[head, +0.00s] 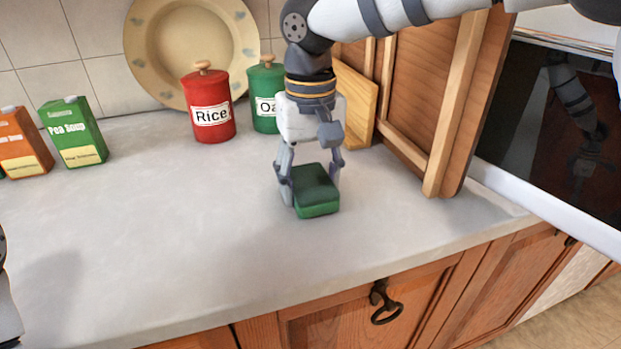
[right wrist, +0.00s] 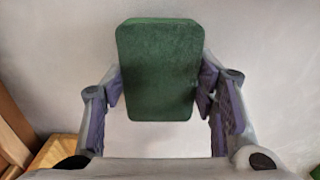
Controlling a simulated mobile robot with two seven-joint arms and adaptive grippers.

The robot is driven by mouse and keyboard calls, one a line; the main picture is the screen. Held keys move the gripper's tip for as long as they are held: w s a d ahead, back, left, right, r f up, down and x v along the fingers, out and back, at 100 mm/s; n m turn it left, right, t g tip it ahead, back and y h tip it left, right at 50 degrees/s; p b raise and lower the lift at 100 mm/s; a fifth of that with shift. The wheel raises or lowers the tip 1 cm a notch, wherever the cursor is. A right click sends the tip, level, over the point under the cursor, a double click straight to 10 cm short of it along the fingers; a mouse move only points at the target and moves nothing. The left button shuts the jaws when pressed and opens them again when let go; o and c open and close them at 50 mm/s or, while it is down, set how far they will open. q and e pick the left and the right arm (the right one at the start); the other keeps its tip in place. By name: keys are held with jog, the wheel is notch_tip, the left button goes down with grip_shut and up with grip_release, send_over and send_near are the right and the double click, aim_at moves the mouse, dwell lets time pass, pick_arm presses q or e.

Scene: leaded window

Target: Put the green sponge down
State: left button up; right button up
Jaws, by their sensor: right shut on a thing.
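The green sponge (head: 317,191) is held between the fingers of my right gripper (head: 309,180), low over the grey countertop (head: 170,220). I cannot tell whether its underside touches the counter. In the right wrist view the sponge (right wrist: 158,70) fills the space between the two finger pads, which press on its left and right sides. Part of my left arm (head: 8,300) shows at the left edge of the head view, but its gripper fingers are not visible.
Behind stand a red Rice canister (head: 208,105), a green canister (head: 266,95) and a large plate (head: 165,45). Cartons, one green (head: 74,133), stand at the left. Wooden boards (head: 425,100) lean at the right. The counter left of the sponge is clear.

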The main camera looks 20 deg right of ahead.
aim_at(311, 182)
jog(key=shift+f, duration=0.1)
jog(key=shift+f, duration=0.15)
jog(key=o, duration=0.8)
notch_tip(311, 182, up, 12)
jog(key=shift+r+b, duration=0.25)
jog(key=shift+b, duration=0.15)
